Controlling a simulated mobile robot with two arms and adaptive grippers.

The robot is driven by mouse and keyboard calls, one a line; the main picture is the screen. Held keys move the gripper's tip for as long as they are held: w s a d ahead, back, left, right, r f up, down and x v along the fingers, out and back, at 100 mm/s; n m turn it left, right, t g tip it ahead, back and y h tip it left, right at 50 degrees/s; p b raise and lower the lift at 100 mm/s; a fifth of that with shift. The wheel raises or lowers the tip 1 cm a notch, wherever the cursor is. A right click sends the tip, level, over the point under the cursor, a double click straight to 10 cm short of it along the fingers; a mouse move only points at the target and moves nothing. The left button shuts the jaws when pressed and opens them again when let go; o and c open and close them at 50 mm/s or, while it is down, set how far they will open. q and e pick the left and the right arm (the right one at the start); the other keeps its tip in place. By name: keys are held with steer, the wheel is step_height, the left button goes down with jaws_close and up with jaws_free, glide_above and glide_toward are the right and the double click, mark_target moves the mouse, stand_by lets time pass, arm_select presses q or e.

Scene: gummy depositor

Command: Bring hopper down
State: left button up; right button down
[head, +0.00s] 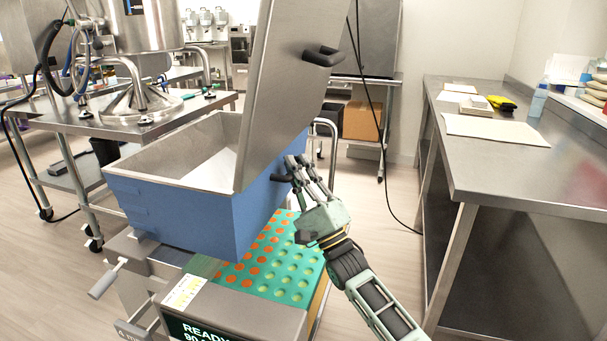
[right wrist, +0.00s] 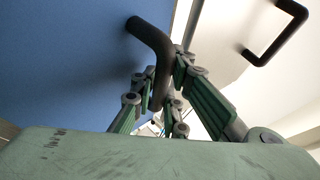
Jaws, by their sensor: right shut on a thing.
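The hopper (head: 180,214) is a blue box with a steel inner lining, above the front of the depositor in the head view. Its steel lid (head: 285,75) stands open and steep. A black handle (head: 282,178) sticks out from the hopper's right side. My right gripper (head: 298,172) is shut on this handle. In the right wrist view, the fingers (right wrist: 165,100) close around the bent black handle (right wrist: 150,45) beside the blue wall (right wrist: 60,70). I cannot tell how large the gap under the hopper is. My left gripper is not in view.
A green mold tray (head: 292,272) with several orange-filled cavities lies beneath and right of the hopper. The lid has its own black handle (head: 322,57). A steel bench (head: 520,165) stands at right, and a cart with a steel kettle (head: 145,25) at left. Floor between is clear.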

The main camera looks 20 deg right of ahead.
steer(key=c, duration=2.2)
jaws_free()
steer(key=shift+a+r, duration=0.1)
steer(key=shift+r, duration=0.1)
steer(key=shift+o, duration=0.8)
steer(key=shift+w+a+f, duration=0.1)
steer(key=shift+f, duration=0.05)
steer(key=shift+s+f, duration=0.2)
steer(key=shift+f, duration=0.05)
steer(key=v, duration=1.1)
steer(key=shift+f, duration=0.15)
steer(key=shift+s, duration=0.15)
